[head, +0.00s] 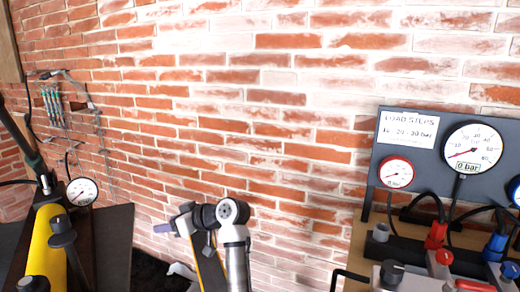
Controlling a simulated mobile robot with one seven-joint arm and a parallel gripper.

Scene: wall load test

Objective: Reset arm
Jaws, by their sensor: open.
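My arm rises at the bottom centre of the head view, white and grey with black joints. It is bent over to the left in front of the brick wall (290,175). My gripper (176,224) is at its left end, small and partly hidden by the wrist. Its jaws are open, and I see nothing held between them. It is apart from the gauge panel on the right and from the yellow cylinder (45,250) on the left.
At right, a dark panel (420,160) carries a "LOAD STEPS" sign (408,129), a white gauge (473,148) reading 0 bar and a red-rimmed gauge (396,172). Hoses and red and blue fittings stand below. At left are another gauge (82,192) and wall-mounted wiring (60,110).

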